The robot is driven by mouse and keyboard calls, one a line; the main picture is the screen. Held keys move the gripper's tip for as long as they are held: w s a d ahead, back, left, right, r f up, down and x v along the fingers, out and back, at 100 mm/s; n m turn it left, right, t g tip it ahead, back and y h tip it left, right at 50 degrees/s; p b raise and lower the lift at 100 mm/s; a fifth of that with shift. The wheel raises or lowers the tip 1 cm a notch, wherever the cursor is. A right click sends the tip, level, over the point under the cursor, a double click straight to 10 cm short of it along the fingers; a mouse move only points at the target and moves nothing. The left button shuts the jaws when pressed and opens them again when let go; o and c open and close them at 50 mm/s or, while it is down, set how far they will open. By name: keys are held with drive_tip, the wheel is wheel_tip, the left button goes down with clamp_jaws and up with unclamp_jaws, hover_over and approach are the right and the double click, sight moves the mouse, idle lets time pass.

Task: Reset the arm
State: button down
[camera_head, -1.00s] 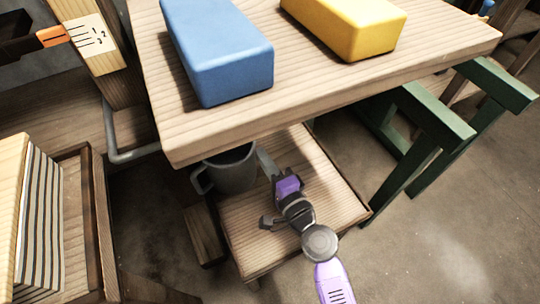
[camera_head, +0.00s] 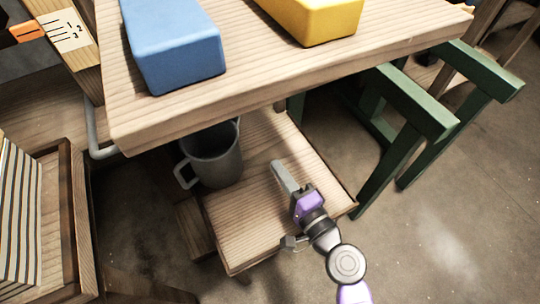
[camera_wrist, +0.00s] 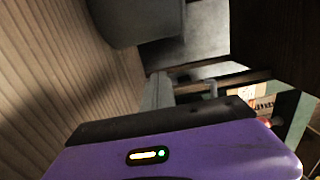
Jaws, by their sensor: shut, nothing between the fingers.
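My gripper (camera_head: 285,178) is shut and empty. It is over the lower wooden shelf (camera_head: 238,226), to the right of a dark grey mug (camera_head: 215,158), with a visible gap between them in the head view. In the wrist view my gripper's grey finger (camera_wrist: 158,92) shows beyond its purple housing, and the mug (camera_wrist: 135,20) shows at the top. The mug stands upright with its handle to the left, partly under the upper tabletop.
The upper wooden tabletop (camera_head: 200,105) overhangs the shelf and holds a blue block (camera_head: 175,50) and a yellow block (camera_head: 325,20). A green trestle (camera_head: 415,110) stands at right. A wooden crate-like frame (camera_head: 80,220) is at left. Open floor (camera_head: 440,240) lies at lower right.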

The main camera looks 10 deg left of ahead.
drive_tip(key=shift+v, duration=1.05)
